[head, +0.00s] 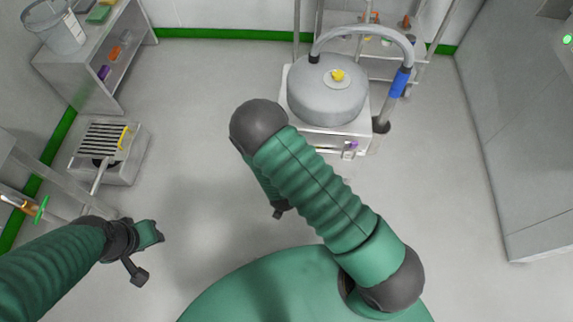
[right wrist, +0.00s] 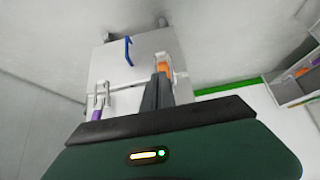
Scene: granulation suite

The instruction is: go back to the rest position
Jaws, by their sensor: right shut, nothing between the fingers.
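My left gripper (head: 148,255) is at the lower left in the head view, its two fingers spread apart with nothing between them. It hangs over bare floor. My right arm bends at a dark elbow in the middle of the head view, and its forearm points down behind the upper arm. The tip of my right gripper (head: 280,211) shows just below it, above the floor. In the right wrist view the right gripper's fingers (right wrist: 158,88) are together and hold nothing.
A grey round vessel (head: 327,92) with a hose stands on a white stand at the back. A low grated unit (head: 106,150) is at left, below a shelf bench (head: 95,65) with a bucket (head: 55,27). A grey cabinet (head: 515,140) is at right. The floor between is clear.

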